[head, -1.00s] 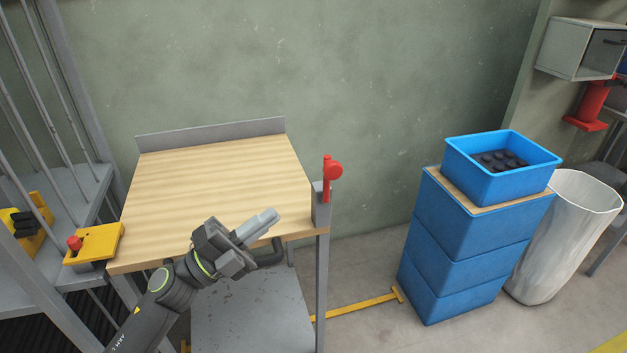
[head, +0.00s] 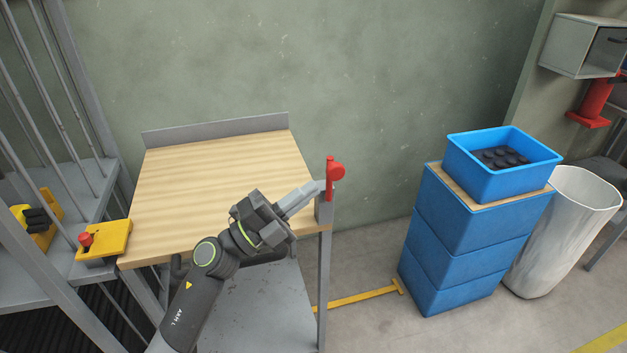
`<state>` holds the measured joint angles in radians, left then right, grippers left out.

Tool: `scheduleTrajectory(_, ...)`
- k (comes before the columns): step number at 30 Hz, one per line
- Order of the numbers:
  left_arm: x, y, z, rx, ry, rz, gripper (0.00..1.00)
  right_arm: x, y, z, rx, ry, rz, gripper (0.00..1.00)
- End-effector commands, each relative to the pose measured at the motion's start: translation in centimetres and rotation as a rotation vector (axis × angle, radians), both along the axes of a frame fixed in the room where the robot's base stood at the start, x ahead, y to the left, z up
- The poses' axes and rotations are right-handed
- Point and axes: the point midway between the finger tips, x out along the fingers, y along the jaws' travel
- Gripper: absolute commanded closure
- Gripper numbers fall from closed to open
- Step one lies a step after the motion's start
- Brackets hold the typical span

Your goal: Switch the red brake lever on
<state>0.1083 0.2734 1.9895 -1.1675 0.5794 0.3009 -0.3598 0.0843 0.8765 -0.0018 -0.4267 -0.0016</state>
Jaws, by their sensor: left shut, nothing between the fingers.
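The red brake lever (head: 330,178) stands upright on a grey post at the right edge of the wooden-topped bench (head: 205,180), with a round red knob at its upper right. My left gripper (head: 318,187) is shut and empty. Its fingertips are right beside the lever's left side, about at its middle height. I cannot tell whether they touch it. The lower part of the lever and its mount are partly hidden behind the fingers. My right gripper is not in view.
A yellow box with a red button (head: 105,241) sits at the bench's left front corner. Stacked blue crates (head: 465,235) and a white bin (head: 562,232) stand to the right. A barred metal rack (head: 60,150) stands at the left. Floor between bench and crates is mostly clear.

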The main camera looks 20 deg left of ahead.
Motion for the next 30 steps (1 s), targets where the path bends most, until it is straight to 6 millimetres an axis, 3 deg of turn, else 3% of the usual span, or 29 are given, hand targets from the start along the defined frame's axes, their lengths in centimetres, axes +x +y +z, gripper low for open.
scheduleTrajectory(9, 1.4, -1.4, 0.9, 0.0, 0.0, 0.001, 1.0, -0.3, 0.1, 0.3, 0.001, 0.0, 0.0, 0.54)
scheduleTrajectory(19, 1.4, -1.4, 1.0, 0.0, 0.001, 0.001, 1.0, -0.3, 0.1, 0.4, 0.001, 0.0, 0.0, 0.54)
scheduleTrajectory(30, 1.4, -0.8, 1.5, 0.044, 0.03, 0.0, 1.0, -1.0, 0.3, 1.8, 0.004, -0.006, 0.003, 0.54)
